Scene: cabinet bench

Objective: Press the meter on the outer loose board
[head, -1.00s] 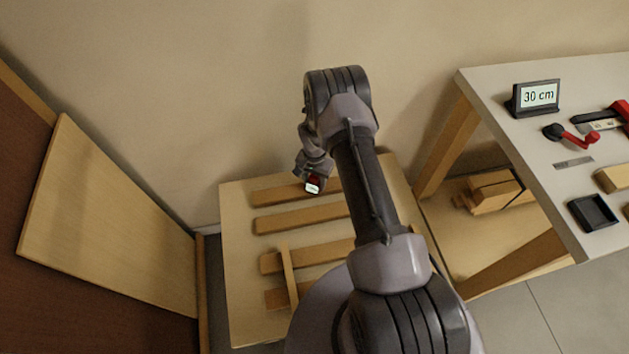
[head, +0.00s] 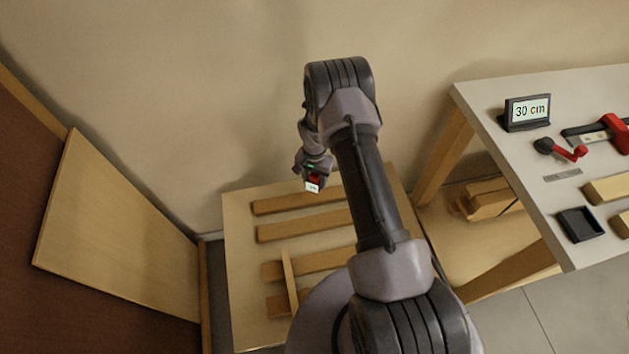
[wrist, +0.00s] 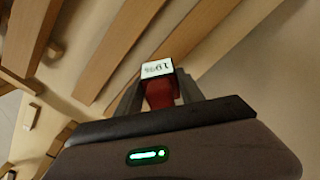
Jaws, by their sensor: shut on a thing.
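The meter is a small red block with a white display (wrist: 156,69) that reads 19%, upside down in the wrist view. My gripper (wrist: 160,92) is shut on its red body. In the head view the meter (head: 312,187) shows under my gripper (head: 314,176), at the far edge of the farthest board (head: 280,205). I cannot tell whether it touches that board. A second board (head: 290,227) lies parallel nearer to me. Two more boards (head: 310,264) lie nearer still with a thin strip (head: 288,275) across them. My arm hides the boards' right ends.
The boards rest on a low pale bench top (head: 240,325) by the wall. A wooden panel (head: 110,230) leans at the left. At right, a higher table (head: 480,105) carries a 30 cm display (head: 527,112), a red clamp (head: 612,132) and a black tray (head: 580,225).

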